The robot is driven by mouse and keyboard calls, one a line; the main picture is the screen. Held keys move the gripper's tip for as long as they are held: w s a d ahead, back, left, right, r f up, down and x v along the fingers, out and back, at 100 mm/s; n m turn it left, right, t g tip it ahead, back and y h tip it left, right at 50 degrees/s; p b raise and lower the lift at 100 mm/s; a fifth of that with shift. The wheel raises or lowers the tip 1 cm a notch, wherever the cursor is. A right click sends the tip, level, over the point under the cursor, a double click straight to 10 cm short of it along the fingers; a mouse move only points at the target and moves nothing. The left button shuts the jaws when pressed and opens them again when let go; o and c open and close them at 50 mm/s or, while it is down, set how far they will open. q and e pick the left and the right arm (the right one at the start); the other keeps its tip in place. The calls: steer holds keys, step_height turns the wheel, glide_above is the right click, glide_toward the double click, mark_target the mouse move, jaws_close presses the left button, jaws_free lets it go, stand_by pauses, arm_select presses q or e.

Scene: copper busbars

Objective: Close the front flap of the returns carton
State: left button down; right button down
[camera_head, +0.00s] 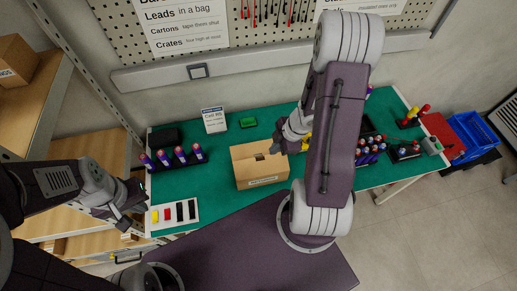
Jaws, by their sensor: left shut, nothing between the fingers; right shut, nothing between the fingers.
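The returns carton (262,172) is a brown cardboard box with a white label low on its front, standing on the green table mat. Its top looks mostly covered, with a small dark gap near the middle; the exact state of the front flap is too small to tell. My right gripper (277,146) is shut and empty, over the carton's back right corner; I cannot tell whether it touches. My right arm covers the area to the carton's right. My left gripper (124,219) is shut and empty at the table's left front corner, apart from the carton.
Blue crates (472,135) are far right.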

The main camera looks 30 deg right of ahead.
step_height(320, 180, down, 3)
steer(key=b, duration=0.7)
glide_above(261, 162)
steer(key=s, duration=0.3)
steer(key=f, duration=0.7)
steer(key=shift+w+d+f, duration=0.15)
steer(key=shift+w, duration=0.1)
steer(key=shift+w+d+f, duration=0.25)
steer(key=shift+w+f, duration=0.2)
steer(key=shift+f, duration=0.25)
steer(key=shift+w+d+f+b, duration=0.1)
steer(key=shift+w+f+b, duration=0.25)
steer(key=shift+f, duration=0.15)
